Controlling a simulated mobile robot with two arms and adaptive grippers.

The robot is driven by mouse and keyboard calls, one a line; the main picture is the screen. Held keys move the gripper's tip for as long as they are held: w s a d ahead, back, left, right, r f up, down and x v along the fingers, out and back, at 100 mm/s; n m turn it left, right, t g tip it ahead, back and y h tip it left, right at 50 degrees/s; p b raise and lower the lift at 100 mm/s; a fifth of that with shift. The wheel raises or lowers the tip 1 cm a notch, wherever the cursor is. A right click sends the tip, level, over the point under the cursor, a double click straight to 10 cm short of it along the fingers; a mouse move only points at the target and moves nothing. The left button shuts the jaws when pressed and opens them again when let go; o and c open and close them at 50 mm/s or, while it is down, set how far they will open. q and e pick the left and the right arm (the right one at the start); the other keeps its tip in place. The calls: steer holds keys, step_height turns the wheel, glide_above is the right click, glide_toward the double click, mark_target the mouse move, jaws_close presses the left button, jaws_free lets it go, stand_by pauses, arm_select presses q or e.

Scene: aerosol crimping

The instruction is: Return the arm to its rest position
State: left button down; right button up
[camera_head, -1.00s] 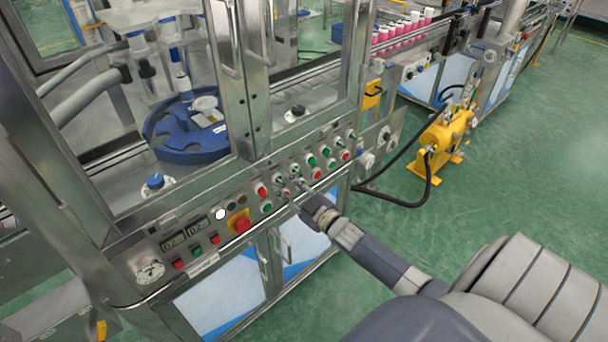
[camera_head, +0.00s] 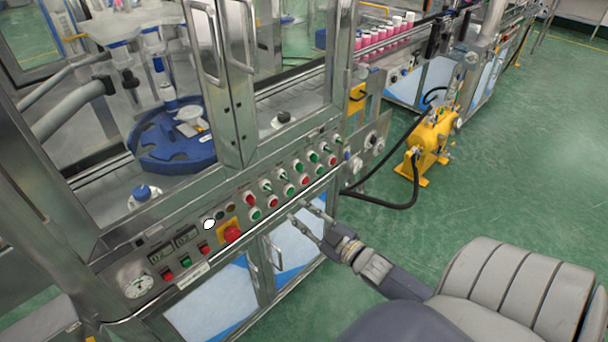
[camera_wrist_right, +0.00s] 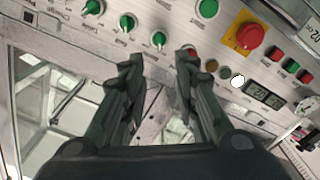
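My right gripper (camera_head: 310,210) is in front of the machine's control panel (camera_head: 225,222), just below the lower button row, with its two fingers apart and nothing between them. In the right wrist view my right gripper (camera_wrist_right: 160,62) also shows open and empty, with the panel's green knobs and buttons beyond the fingertips. The right arm reaches in from the lower right in the head view. My left gripper is not in view.
The panel carries a red emergency button (camera_head: 231,234) on yellow. Door handles (camera_head: 271,255) lie below it. A yellow pump unit (camera_head: 430,140) with a black hose (camera_head: 385,205) stands on the green floor at right. Open floor (camera_head: 540,190) lies right of the machine.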

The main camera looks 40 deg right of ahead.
stand_by(0.3)
steer(key=s+a+f+m+g+h, duration=0.15)
steer(key=s+f+g, duration=0.35)
steer(key=f, duration=0.9)
steer(key=s+a+f+m+g+h, duration=0.15)
steer(key=s+f, duration=0.45)
steer(key=f, duration=0.8)
steer(key=s+a+f+g, duration=0.3)
steer(key=s+f, duration=0.3)
steer(key=s, duration=0.3)
steer(key=s+a+f+m+g+y, duration=0.1)
steer(key=s+a+f+g, duration=0.3)
steer(key=s, duration=0.6)
steer(key=s+a+f+g, duration=0.3)
steer(key=s+a+f, duration=0.1)
steer(key=s+f, duration=0.4)
steer(key=shift+s+a+f+m, duration=0.15)
steer(key=shift+s+a+m, duration=0.15)
steer(key=shift+s, duration=0.7)
steer(key=shift+g, duration=0.25)
